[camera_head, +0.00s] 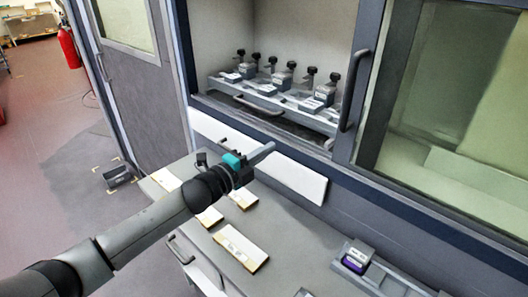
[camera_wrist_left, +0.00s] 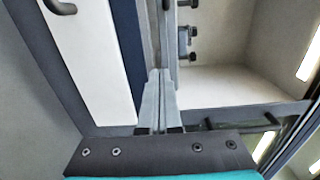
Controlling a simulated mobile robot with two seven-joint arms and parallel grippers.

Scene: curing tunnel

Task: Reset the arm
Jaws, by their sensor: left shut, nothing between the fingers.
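My left arm comes in from the lower left in the head view. Its gripper (camera_head: 268,149) is in the air above the grey bench, in front of the white panel under the tunnel opening. In the left wrist view the two fingers of the left gripper (camera_wrist_left: 160,78) lie close together, shut and empty. My right gripper is in neither view.
A tray (camera_head: 230,87) with several black-knobbed fixtures stands inside the open tunnel. Pale boards (camera_head: 240,248) lie on the bench (camera_head: 300,262). A grey rack (camera_head: 385,281) with a purple-marked block (camera_head: 356,257) is at the lower right. A door handle (camera_head: 355,90) sticks out.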

